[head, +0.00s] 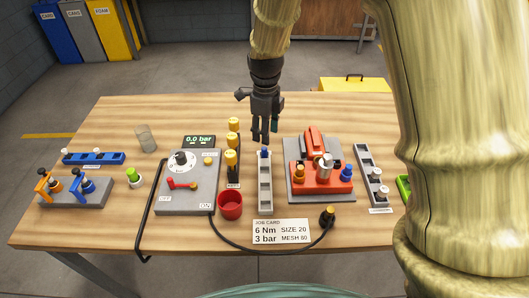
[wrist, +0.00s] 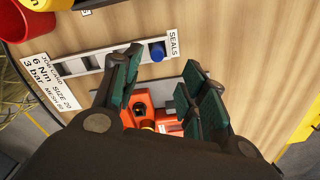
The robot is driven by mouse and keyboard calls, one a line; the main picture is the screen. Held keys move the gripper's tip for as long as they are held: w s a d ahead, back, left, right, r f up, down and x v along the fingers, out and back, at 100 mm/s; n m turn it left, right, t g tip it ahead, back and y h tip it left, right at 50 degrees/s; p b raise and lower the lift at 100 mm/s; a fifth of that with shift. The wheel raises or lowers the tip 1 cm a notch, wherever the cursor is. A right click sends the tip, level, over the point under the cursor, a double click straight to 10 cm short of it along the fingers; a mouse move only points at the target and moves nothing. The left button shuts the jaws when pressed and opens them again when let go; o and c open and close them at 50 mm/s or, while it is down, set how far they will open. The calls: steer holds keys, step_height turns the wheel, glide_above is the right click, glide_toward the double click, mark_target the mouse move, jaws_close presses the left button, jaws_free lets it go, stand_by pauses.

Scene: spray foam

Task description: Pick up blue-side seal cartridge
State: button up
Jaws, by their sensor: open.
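A small blue cylinder (head: 264,153), the seal cartridge, sits at the far end of the narrow grey seals tray (head: 265,190). In the wrist view the blue cartridge (wrist: 157,52) lies beside the "SEALS" label. My gripper (head: 262,140) points down just above and behind that end of the tray. In the wrist view my gripper (wrist: 162,75) has its dark green finger pads spread apart with nothing between them. The cartridge appears just beyond the fingertips, and I see no contact.
A grey pressure unit (head: 188,185), yellow-capped bottles (head: 232,158) and a red cup (head: 230,205) stand left of the tray. An orange fixture (head: 322,175) stands close on its right. A black hose (head: 275,250) crosses in front, by the job card (head: 281,231).

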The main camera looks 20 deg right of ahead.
mark_target(265, 148)
steer(key=shift+s+a+f+p, duration=0.1)
steer(key=shift+f+p, duration=0.4)
steer(key=shift+f, duration=1.35)
steer(key=shift+s+a+f+p, duration=0.1)
steer(key=shift+f+p, duration=0.4)
steer(key=shift+f, duration=1.3)
jaws_close()
